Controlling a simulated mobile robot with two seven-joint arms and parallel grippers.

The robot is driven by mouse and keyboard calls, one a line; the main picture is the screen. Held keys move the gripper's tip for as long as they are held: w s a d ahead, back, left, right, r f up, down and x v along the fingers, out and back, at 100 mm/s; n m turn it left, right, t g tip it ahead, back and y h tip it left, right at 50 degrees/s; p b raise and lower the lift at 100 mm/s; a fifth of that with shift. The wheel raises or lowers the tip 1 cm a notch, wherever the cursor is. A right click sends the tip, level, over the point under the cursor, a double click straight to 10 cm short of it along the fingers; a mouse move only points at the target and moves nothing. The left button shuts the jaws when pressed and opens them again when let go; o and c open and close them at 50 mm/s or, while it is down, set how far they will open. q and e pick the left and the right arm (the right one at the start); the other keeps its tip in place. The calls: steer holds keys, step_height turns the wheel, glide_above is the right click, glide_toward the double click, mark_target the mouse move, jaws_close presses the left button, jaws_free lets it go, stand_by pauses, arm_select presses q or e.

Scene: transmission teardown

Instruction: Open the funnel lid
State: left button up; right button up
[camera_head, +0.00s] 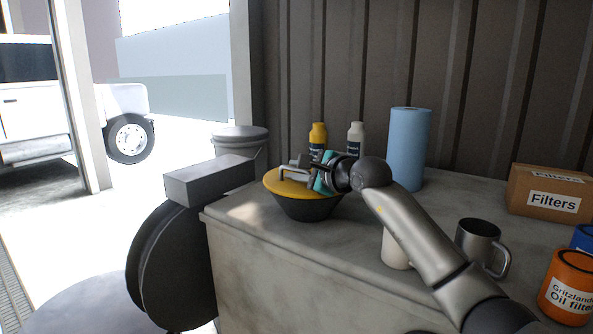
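The funnel (306,208) is a dark, tapered bowl on the workbench near its left end. Its yellow lid (277,186) lies over the top and looks closed. My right gripper (291,169) comes in from the right and is at the top of the lid, with grey fingers pointing left and a teal part behind them. The fingers overlap the lid in this view. I cannot tell whether they touch it or hold anything. My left gripper is not in view.
Yellow (318,136) and white (356,138) bottles and a blue roll (409,148) stand behind the funnel. A metal mug (477,243), an orange can (568,286) and a Filters box (549,190) are on the right. A grey bucket (240,142) stands beyond the bench (262,262).

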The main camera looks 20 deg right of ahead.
jaws_close()
stand_by(1.2)
